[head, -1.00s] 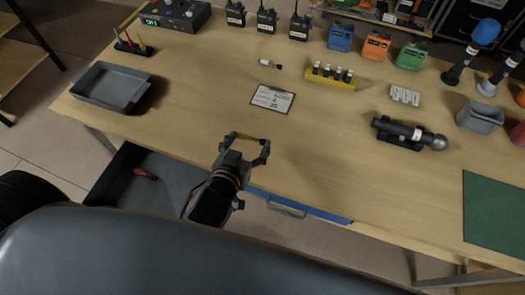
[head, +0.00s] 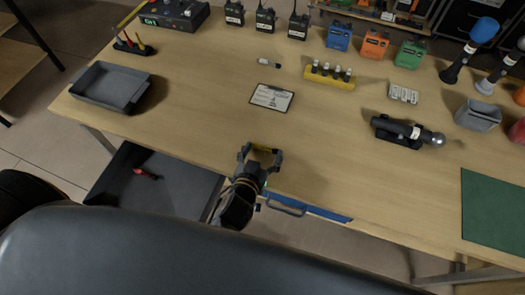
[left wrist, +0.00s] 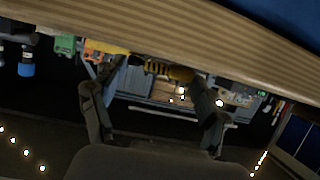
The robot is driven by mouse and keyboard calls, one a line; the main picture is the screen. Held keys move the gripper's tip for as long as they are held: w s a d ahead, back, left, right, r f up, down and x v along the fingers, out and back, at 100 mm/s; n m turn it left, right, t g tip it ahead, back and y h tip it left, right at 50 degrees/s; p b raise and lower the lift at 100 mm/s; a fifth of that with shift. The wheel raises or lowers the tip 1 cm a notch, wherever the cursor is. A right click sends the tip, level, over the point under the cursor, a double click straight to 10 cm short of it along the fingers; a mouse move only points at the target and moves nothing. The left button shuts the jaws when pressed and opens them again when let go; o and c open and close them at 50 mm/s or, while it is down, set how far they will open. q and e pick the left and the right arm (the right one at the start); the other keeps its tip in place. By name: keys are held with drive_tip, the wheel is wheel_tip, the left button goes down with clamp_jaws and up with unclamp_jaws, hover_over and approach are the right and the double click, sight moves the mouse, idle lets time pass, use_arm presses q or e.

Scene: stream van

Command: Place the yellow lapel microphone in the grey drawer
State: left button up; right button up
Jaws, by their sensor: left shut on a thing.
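My left gripper (head: 262,152) is above the front edge of the table, shut on a thin yellow thing, the yellow lapel microphone (head: 264,149). Yellow also shows between the fingers in the left wrist view (left wrist: 181,73), but its shape there is unclear. An open dark grey drawer (head: 178,183) is under the table's front left, to the left of and below my gripper. A small red object (head: 145,174) lies in it. The drawer's near part is hidden behind my own body. My right gripper is not in view.
A blue drawer front (head: 318,212) with a handle is under the table edge, just right of my gripper. A grey tray (head: 112,87) stands at the table's left. A white card (head: 272,97) and a yellow holder (head: 329,81) lie further back. The front middle of the table is clear.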

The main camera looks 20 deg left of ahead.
use_arm(q)
drive_tip(key=shift+f, duration=0.2)
drive_tip(key=o, duration=0.9)
drive_tip(key=shift+o, duration=0.2)
drive_tip(key=shift+b, duration=0.3)
drive_tip(key=b+v, duration=0.2)
drive_tip(key=v, duration=1.2)
drive_tip(key=shift+w+a, duration=0.1)
drive_tip(key=shift+a, duration=0.05)
